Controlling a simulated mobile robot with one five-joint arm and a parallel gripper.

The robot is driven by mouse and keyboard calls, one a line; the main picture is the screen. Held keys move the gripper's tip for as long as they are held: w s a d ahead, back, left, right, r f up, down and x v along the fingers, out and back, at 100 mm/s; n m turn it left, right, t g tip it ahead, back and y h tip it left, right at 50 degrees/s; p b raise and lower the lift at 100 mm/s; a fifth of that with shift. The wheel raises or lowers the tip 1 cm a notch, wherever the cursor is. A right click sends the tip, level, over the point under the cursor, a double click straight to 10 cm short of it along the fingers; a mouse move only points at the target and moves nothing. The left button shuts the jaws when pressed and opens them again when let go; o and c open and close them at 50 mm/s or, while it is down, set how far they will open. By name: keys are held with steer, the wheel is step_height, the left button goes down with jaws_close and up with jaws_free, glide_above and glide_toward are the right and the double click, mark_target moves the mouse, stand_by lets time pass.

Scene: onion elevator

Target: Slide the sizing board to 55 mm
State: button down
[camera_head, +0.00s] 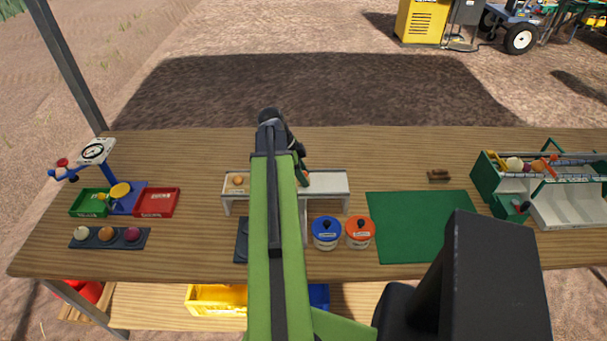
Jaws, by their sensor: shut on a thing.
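The sizing board (328,184) appears to be the pale, low stand on short legs at the middle of the table. A small orange-brown onion (238,180) sits on its left end. My arm crosses in front of the stand and hides its middle. My gripper (304,179) is at the stand, just right of the arm, pointing down. It is shut on what looks like part of the sizing board; the held part is mostly hidden. No scale or 55 mm mark can be read from here.
Blue-lidded (326,233) and orange-lidded (360,233) jars stand in front of the stand. A green mat (420,225) lies right of them, with a divided green bin (486,178) beyond. Green (88,203) and red (157,203) trays and a dial scale (96,151) are at left.

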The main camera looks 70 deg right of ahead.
mark_target(332, 182)
steer(key=shift+s+d, duration=0.55)
steer(key=shift+s, duration=0.7)
steer(key=shift+s+d, duration=0.5)
steer(key=shift+s, duration=0.8)
steer(key=shift+s+d, duration=0.55)
steer(key=shift+s, duration=0.7)
steer(key=c, duration=0.8)
jaws_free()
steer(key=shift+c, duration=0.2)
step_height(332, 182, up, 6)
steer(key=p, duration=0.6)
steer(key=shift+s+r, duration=0.1)
